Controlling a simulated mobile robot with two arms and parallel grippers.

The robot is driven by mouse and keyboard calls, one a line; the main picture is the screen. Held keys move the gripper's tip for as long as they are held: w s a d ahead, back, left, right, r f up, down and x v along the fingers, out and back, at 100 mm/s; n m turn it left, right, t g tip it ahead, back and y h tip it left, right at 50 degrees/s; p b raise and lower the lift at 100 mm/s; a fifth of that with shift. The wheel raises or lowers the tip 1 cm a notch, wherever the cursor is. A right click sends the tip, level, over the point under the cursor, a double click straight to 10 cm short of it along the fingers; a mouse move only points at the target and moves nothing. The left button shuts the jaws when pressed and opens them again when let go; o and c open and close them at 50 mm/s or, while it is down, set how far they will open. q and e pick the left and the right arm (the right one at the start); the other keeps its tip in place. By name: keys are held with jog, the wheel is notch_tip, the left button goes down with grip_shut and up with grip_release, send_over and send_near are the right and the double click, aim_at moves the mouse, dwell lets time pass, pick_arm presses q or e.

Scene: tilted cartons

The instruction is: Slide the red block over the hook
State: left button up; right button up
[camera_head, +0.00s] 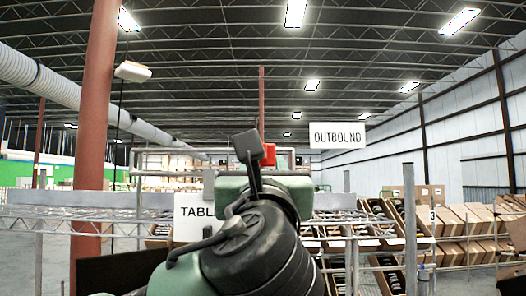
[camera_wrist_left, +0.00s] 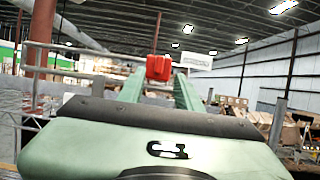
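The red block (camera_head: 267,154) shows in the head view just beyond the end of my left arm, in front of the wire rack. My left gripper (camera_wrist_left: 160,78) has two long green fingers in the left wrist view. The red block (camera_wrist_left: 158,67) sits between their far ends, and the fingers appear closed on its sides. In the head view my left arm and wrist cover most of the gripper (camera_head: 282,160). I cannot make out a hook in either view. My right gripper is not in view.
A wire shelf rack (camera_head: 85,214) crosses ahead of me, with a grey post (camera_head: 410,230) at the right. A white sign (camera_head: 190,217) is partly hidden by my arm. Tilted cartons (camera_head: 465,220) stand at the right. An "OUTBOUND" sign (camera_head: 337,135) hangs above.

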pick_arm(q)
jog(key=p+x, duration=0.4)
jog(key=x, duration=0.4)
jog(key=shift+p, duration=0.3)
jog(key=c, duration=0.7)
grip_shut()
